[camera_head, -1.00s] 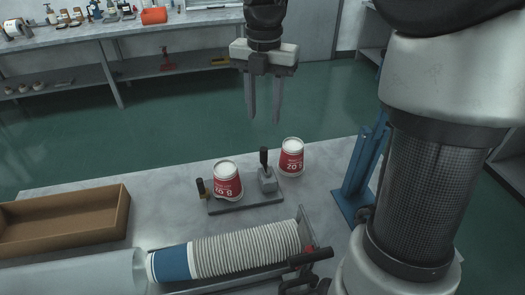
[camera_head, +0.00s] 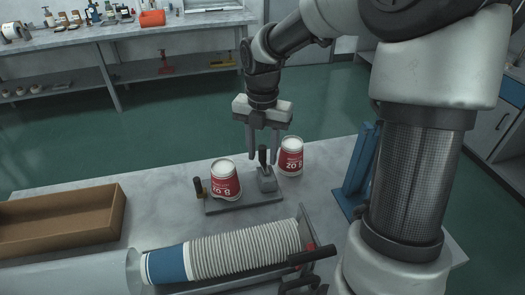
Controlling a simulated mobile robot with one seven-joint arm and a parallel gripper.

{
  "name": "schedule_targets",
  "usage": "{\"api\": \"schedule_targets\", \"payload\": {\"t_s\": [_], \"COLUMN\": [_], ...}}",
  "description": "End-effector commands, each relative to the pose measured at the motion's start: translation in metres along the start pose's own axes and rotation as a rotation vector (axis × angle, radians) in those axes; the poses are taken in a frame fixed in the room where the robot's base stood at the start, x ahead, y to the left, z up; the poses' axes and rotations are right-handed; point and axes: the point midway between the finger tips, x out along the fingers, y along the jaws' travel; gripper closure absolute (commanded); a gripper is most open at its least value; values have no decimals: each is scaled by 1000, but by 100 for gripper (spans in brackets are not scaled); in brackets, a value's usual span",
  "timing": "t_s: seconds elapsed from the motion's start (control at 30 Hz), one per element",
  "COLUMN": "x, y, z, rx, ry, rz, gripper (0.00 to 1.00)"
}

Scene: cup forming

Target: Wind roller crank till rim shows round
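The roller device has a grey base plate (camera_head: 243,206) on the table. A red and white paper cup (camera_head: 223,182) stands on its left part. A grey block (camera_head: 266,180) with an upright black handle (camera_head: 262,156) stands at its right. A small dark-topped post with a brass-coloured base (camera_head: 198,187) is at the left end; I cannot tell which handle is the crank. My gripper (camera_head: 263,158) points down with its fingers apart, one on each side of the black handle in this view. Contact is not visible. The cup's rim detail is too small to tell.
A second red and white cup (camera_head: 291,158) stands just right of the device. A row of stacked cups (camera_head: 240,250) lies in front. A cardboard tray (camera_head: 60,224) is at left, a blue stand (camera_head: 358,170) at right. Bare table lies left of the device.

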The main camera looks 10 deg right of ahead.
Motion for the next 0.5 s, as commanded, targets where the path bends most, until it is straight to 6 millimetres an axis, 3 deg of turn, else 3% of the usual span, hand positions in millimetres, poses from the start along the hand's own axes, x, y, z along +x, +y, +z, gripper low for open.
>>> {"api": "schedule_targets", "payload": {"t_s": [0.07, 0.3, 0.5], "x": [0, 0, -1], "y": [0, 0, 1], "z": [0, 0, -1], "rx": [0, 0, 0], "ry": [0, 0, 2], "rz": [0, 1, 1], "gripper": [64, 100, 100]}}
